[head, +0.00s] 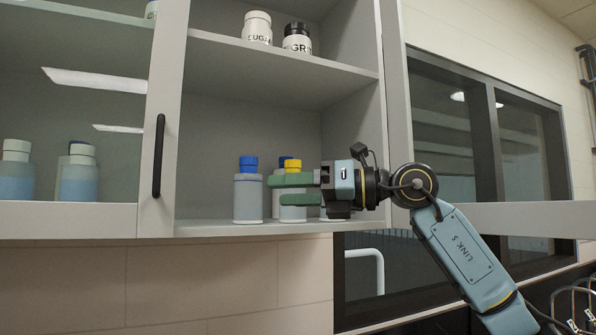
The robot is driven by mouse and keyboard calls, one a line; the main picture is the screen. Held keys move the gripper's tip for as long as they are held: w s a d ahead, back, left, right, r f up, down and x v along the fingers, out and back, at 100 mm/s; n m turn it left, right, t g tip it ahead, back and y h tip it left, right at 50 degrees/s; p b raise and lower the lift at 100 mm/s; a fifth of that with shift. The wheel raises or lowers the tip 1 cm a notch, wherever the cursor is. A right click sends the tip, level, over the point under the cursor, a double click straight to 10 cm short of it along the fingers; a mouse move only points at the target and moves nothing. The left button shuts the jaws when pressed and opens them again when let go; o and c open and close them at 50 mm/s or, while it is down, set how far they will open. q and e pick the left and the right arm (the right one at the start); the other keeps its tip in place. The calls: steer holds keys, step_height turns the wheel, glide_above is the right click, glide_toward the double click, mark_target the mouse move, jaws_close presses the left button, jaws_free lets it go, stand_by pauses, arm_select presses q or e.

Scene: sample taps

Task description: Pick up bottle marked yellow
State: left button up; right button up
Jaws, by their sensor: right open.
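The bottle marked yellow (293,166) has a yellow cap and stands upright on the cabinet's lower shelf. My right gripper (280,191) reaches in from the right, with its green fingers in front of or around this bottle's body; I cannot tell which. The fingers are apart, one above the other, and cover part of the bottle. A grey bottle with a blue cap (248,190) stands just left of the fingertips. Another blue cap shows behind the yellow one. My left gripper is out of view.
The lower shelf (215,228) has free room at left. Jars (257,27) stand on the upper shelf. The cabinet's right side wall (362,120) is close to my right gripper.

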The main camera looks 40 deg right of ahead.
mark_target(287, 165)
steer(key=d+r+m+t+h+p, duration=0.2)
steer(key=d+r+t+h+p, duration=0.15)
steer(key=d+r+h, duration=0.5)
steer(key=shift+h, duration=0.25)
steer(key=w+p, duration=0.1)
steer(key=w, duration=0.1)
steer(key=w+d+f+p, duration=0.1)
steer(key=w+p, duration=0.2)
steer(key=w, duration=0.1)
steer(key=shift+w+d+f, duration=0.2)
steer(key=shift+w+d, duration=0.15)
steer(key=shift+w, duration=0.05)
steer(key=shift+w+f+p, duration=0.1)
steer(key=shift+w+p, duration=0.35)
steer(key=w+p, duration=0.3)
steer(key=w, duration=0.1)
steer(key=shift+w+d, duration=0.1)
steer(key=shift+w, duration=0.1)
steer(key=shift+w+p, duration=0.4)
steer(key=shift+w, duration=0.05)
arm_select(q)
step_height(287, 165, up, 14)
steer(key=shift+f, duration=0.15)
arm_select(e)
steer(key=shift+f, duration=0.1)
steer(key=shift+c, duration=0.5)
jaws_close()
